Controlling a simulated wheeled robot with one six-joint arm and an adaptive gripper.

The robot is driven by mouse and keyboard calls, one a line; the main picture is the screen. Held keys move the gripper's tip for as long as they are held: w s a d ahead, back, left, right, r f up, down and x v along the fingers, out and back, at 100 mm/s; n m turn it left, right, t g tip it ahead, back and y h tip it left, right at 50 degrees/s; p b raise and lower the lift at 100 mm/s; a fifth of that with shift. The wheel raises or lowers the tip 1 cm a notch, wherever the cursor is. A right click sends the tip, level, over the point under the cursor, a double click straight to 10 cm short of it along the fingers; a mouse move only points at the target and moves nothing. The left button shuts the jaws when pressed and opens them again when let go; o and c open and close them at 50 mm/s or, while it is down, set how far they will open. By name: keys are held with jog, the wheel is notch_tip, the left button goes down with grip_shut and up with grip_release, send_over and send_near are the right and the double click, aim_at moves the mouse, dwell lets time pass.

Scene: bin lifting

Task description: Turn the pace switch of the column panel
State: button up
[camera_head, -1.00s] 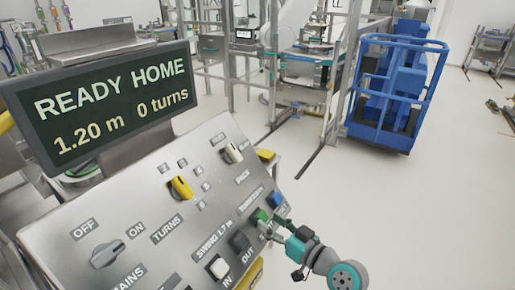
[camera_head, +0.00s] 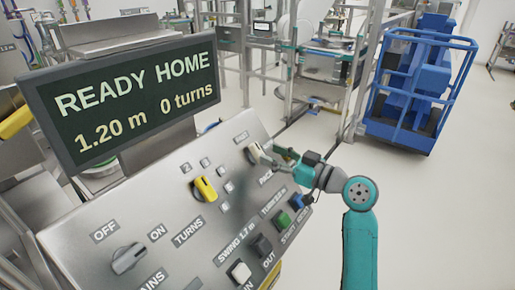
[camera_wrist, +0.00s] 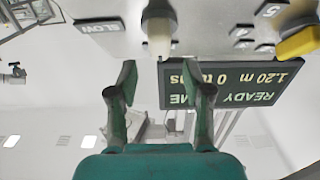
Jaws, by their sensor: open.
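The column panel (camera_head: 165,205) is a sloped steel plate with knobs and buttons. The pace switch (camera_head: 254,153) is a cream knob at its upper right, above the partly hidden PACE label. My gripper (camera_head: 278,157) is at the knob's right side, its tips close to it. In the wrist view the pace switch (camera_wrist: 159,40) stands on a dark base, with a SLOW label beside it. The open fingers of my gripper (camera_wrist: 159,80) point at it, one to each side, and the space between them looks empty. I cannot tell whether they touch the knob.
A dark display (camera_head: 130,100) reads READY HOME, 1.20 m, 0 turns. A yellow turns knob (camera_head: 204,189), a grey mains knob (camera_head: 128,257) and several buttons, one green (camera_head: 282,219), share the panel. A blue cage (camera_head: 416,95) stands behind right; floor there is clear.

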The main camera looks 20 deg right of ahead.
aim_at(259, 149)
jog(key=shift+x, duration=2.8)
grip_shut()
